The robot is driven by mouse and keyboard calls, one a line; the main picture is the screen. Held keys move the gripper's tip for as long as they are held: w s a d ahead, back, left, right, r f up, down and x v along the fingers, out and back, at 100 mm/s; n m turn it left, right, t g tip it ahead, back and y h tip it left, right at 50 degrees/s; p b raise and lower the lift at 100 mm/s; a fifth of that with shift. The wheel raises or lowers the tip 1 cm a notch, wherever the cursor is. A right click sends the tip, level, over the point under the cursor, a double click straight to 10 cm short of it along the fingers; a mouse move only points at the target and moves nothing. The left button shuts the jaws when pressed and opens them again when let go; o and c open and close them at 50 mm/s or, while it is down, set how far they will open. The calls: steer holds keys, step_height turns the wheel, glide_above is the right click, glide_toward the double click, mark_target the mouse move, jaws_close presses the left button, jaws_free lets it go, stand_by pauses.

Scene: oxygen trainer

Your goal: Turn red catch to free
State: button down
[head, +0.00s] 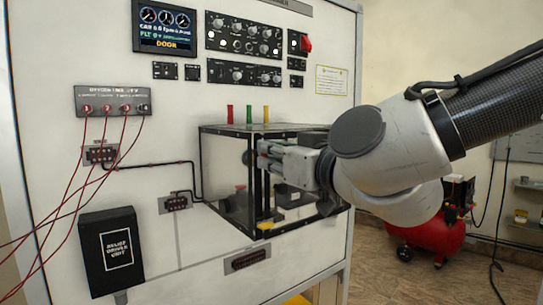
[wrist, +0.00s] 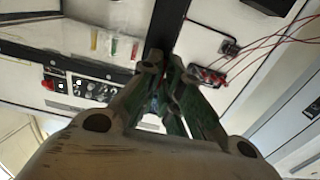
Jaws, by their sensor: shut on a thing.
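A clear box with a black frame (head: 228,131) stands out from the front of the white panel. My gripper (head: 268,157) is at the box's front left upright, its fingers level and pointing left. A small red part, seemingly the red catch (head: 263,146), shows at the fingertips, and my gripper is shut on it. The fingers hide most of it, so its turn angle cannot be told. In the wrist view the fingers of my gripper (wrist: 165,72) close together against a dark frame bar (wrist: 168,25); the catch is not clear there.
Red cables (head: 100,165) hang at the left, above a black relief driver unit (head: 109,252). A red compressor (head: 430,236) stands on the floor at the right. Inside the box is a red knob (head: 240,187).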

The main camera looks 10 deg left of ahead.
steer(key=shift+f, duration=0.15)
steer(key=c, duration=1.6)
jaws_free()
steer(key=v, duration=1.2)
